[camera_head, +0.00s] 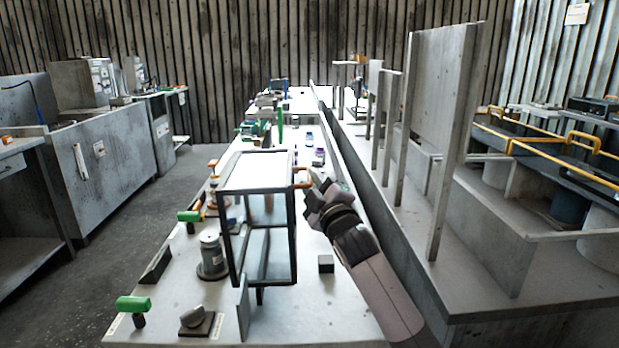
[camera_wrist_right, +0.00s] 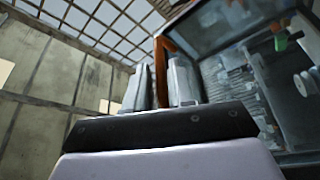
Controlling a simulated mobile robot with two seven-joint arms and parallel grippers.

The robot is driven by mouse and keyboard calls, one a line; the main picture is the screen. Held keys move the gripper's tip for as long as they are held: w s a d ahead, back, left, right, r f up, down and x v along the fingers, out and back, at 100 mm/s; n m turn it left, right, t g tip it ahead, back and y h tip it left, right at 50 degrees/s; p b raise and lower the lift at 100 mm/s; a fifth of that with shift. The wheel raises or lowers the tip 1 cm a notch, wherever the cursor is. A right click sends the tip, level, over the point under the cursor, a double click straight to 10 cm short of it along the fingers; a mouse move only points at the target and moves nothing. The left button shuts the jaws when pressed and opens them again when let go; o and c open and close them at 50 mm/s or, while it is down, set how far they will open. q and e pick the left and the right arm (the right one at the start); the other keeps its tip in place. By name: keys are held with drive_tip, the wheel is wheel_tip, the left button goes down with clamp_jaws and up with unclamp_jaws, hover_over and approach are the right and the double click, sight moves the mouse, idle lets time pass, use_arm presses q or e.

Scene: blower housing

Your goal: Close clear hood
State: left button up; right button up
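The clear hood (camera_head: 292,245) is a box of see-through panes in a dark frame, standing on the long workbench in the head view. An orange handle (camera_head: 301,178) sticks out from its upper right side. My right gripper (camera_head: 309,192) is at this handle, coming from the lower right. In the right wrist view, the gripper's two fingers (camera_wrist_right: 163,85) stand close together with the orange handle (camera_wrist_right: 166,46) between them, and a dark-framed pane (camera_wrist_right: 225,28) lies just beyond. The fingers' contact is partly hidden. My left gripper is in neither view.
A grey motor-like part (camera_head: 210,252), green-topped handles (camera_head: 133,304) and a small dark block (camera_head: 325,263) sit on the workbench (camera_head: 330,320) around the hood. Tall upright panels (camera_head: 437,110) stand to the right of my arm. The floor (camera_head: 130,215) at left is clear.

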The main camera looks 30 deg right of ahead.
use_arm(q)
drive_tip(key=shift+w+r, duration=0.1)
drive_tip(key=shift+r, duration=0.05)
use_arm(e)
drive_tip(key=shift+x, duration=0.95)
clamp_jaws()
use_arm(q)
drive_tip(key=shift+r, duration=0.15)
use_arm(e)
drive_tip(key=shift+w+a, duration=0.1)
drive_tip(key=shift+w, duration=0.05)
